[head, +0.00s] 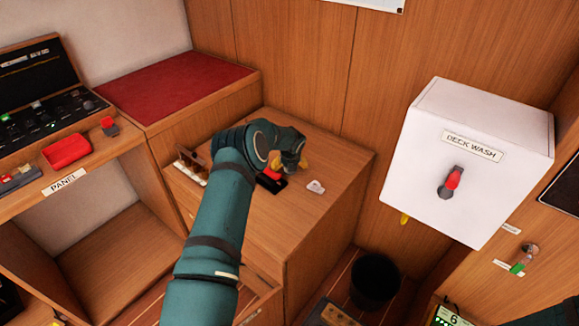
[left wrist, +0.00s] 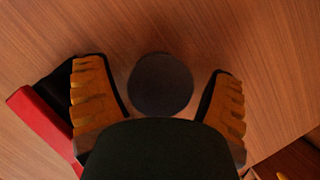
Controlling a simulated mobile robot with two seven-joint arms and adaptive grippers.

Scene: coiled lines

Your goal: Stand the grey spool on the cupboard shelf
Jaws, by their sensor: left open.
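A dark grey disc (left wrist: 161,84), which looks like the grey spool seen end-on, is on the wooden top in the left wrist view. My left gripper (left wrist: 158,100) is open, with one yellow-padded finger on each side of the disc and a gap to each. In the head view my left gripper (head: 289,164) points down over the wooden cabinet top (head: 330,160). There the spool is hidden behind the gripper and arm. I cannot tell which part is the cupboard shelf; an open wooden compartment (head: 110,240) is at the left. My right gripper is not in view.
A red and black item (head: 271,179) lies close beside the left gripper; its red part (left wrist: 40,122) shows at left in the wrist view. A small pale item (head: 316,187) lies to the right. A white DECK WASH box (head: 470,160) and a dark bin (head: 375,282) are further right.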

